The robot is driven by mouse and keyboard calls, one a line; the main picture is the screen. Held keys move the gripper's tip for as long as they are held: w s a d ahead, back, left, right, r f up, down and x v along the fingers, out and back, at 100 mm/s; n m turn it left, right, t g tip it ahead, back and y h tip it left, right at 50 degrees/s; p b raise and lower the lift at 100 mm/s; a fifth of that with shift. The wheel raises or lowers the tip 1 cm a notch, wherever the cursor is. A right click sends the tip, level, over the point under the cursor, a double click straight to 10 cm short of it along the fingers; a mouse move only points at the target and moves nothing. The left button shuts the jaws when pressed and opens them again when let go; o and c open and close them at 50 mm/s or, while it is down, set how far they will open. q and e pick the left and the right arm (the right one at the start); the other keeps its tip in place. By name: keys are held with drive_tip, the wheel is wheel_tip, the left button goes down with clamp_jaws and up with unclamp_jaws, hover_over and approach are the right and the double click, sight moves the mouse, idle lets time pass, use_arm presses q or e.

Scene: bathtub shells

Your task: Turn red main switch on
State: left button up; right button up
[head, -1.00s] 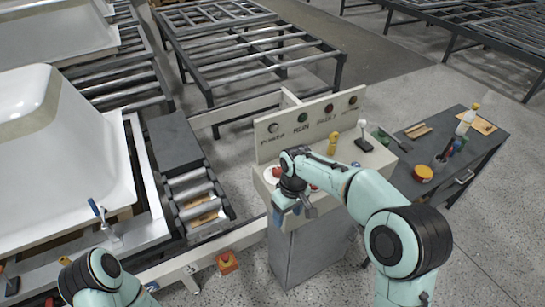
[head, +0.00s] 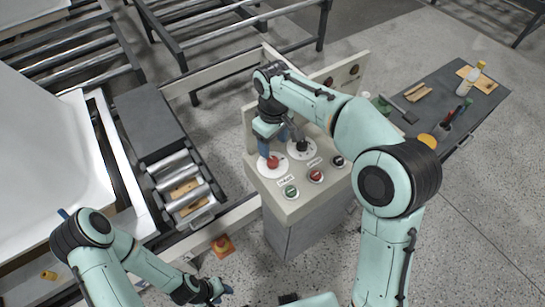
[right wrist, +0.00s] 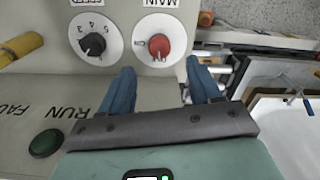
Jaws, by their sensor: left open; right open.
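The red main switch (head: 272,162) is a round red knob on a white disc, on the sloping top of the control console (head: 283,208). In the right wrist view the red knob (right wrist: 153,43) sits under an upside-down "MAIN" label. My right gripper (head: 274,142) is open just behind the knob; in the right wrist view its two blue fingers (right wrist: 162,82) stand apart, with the knob ahead of the gap. Contact cannot be seen. My left gripper (head: 218,291) is low in the head view, away from the console, open and empty.
A black numbered dial (right wrist: 93,45) lies beside the switch. Green (head: 290,191), red (head: 316,175) and black (head: 338,160) buttons line the console's front. An orange box with a red button (head: 222,246) is at left. A tool table (head: 450,95) stands right.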

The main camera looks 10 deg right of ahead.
sight(273, 160)
wheel_tip(273, 160, down, 8)
drive_tip(key=shift+w+f+b, duration=0.15)
drive_tip(key=shift+b, duration=0.25)
drive_tip(key=c, duration=1)
